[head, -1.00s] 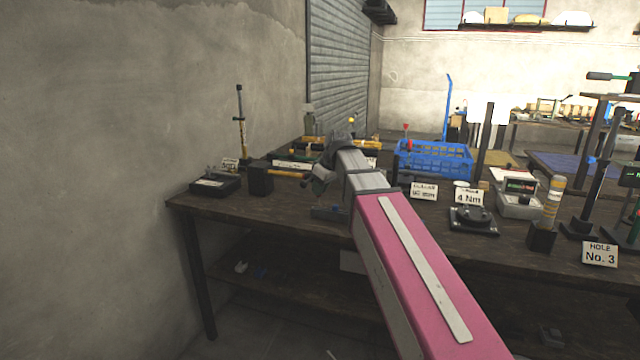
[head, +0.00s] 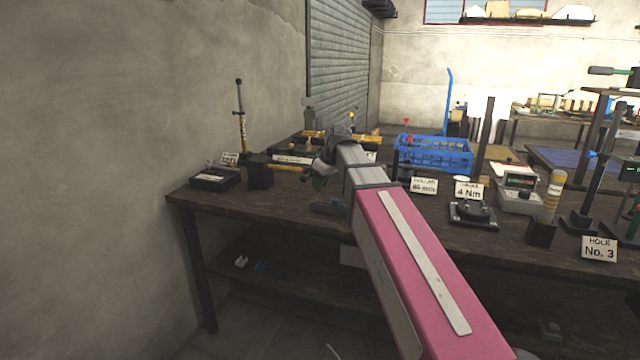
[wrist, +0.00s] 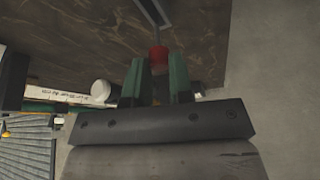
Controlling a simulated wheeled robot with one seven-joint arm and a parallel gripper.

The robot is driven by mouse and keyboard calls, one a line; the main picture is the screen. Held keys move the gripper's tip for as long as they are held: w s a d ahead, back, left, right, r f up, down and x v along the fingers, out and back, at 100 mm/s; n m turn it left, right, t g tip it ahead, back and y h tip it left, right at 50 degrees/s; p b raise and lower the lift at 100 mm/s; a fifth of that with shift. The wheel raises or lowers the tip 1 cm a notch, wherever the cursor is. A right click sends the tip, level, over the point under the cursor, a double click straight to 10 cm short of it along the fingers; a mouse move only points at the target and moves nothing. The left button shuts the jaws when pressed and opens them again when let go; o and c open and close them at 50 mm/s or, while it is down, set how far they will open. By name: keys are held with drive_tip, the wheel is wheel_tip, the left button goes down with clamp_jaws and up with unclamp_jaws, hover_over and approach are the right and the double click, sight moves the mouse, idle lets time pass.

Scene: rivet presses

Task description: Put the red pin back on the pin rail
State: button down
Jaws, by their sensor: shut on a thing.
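The red pin (wrist: 158,55) shows in the wrist view as a red head with a thin grey shaft running up from it. My gripper (wrist: 160,75) has green fingers, shut on the red head. In the head view my gripper (head: 321,182) is low over the front left part of the bench, and the pin cannot be made out there. A long strip with a white label (head: 293,159) lies behind my gripper; it may be the pin rail, and my arm partly hides that area. A labelled strip also shows at the left of the wrist view (wrist: 60,95).
A black hammer-like tool (head: 260,172) and a dark box (head: 214,179) stand left of my gripper. A blue crate (head: 434,155), label cards and gauges stand to the right. A small dark block (head: 328,206) sits near the bench's front edge. A wall bounds the left.

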drive_tip(key=shift+f, duration=2.05)
idle(0.4)
drive_tip(key=c, duration=0.9)
unclamp_jaws()
drive_tip(key=v, duration=1)
drive_tip(key=shift+s+d+r, duration=0.15)
drive_tip(key=shift+r, duration=0.2)
